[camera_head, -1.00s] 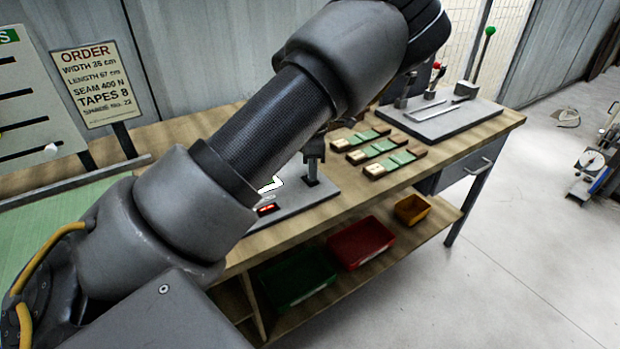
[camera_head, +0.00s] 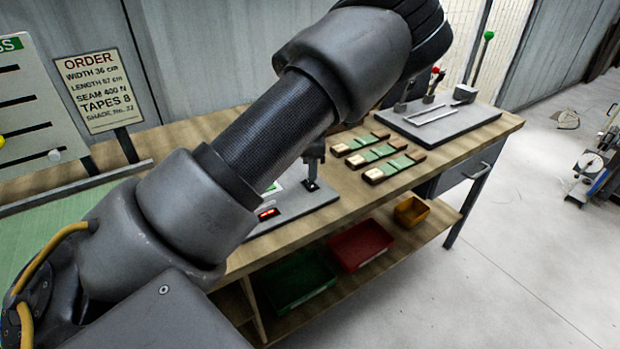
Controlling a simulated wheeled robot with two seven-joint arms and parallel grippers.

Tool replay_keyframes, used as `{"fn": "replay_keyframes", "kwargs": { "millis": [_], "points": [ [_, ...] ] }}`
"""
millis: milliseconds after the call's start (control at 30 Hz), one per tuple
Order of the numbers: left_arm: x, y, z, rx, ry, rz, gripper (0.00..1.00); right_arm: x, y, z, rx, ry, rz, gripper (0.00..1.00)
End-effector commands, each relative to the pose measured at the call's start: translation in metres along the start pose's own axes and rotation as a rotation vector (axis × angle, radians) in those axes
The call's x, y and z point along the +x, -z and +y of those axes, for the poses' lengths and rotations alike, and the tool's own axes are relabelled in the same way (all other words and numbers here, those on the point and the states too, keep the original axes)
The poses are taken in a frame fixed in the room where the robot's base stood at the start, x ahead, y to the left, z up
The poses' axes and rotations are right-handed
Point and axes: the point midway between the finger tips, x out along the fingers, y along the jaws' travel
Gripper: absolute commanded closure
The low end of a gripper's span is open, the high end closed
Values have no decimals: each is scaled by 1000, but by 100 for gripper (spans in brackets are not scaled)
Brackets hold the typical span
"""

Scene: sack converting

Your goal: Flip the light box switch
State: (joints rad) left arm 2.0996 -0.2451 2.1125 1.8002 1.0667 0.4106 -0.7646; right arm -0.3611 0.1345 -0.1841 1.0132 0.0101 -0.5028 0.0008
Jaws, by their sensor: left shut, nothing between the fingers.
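My left arm (camera_head: 265,130) crosses the picture from the lower left to the top middle and covers much of the bench. My left gripper is hidden behind this arm; I cannot make out its fingers. My right gripper is not in the picture. I cannot clearly identify the light box or its switch. A small white and green panel (camera_head: 272,188) peeks out at the arm's edge, on or behind a grey plate (camera_head: 300,207). The plate also carries a red lit display (camera_head: 268,213) and a dark upright fixture (camera_head: 312,170).
The wooden bench (camera_head: 345,205) holds several green-and-wood sample blocks (camera_head: 374,153) and a grey plate with levers (camera_head: 450,125). Green (camera_head: 295,280), red (camera_head: 360,244) and yellow (camera_head: 411,211) bins sit below. An order sign (camera_head: 98,90) stands left. The right floor is mostly open.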

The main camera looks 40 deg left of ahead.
Motion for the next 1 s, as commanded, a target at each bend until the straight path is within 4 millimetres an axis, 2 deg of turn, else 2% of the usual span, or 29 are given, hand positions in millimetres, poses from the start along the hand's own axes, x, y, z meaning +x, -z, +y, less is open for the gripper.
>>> {"fn": "replay_keyframes", "kwargs": {
  "millis": [33, 500, 1000],
  "points": [
    [-8, 0, 0, 0, 0, 1, 100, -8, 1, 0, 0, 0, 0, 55],
    [-46, 0, 0, 0, 0, 0, 100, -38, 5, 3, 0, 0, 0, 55],
    [-46, 0, 0, 0, 0, 0, 100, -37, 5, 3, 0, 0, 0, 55]
  ]
}}
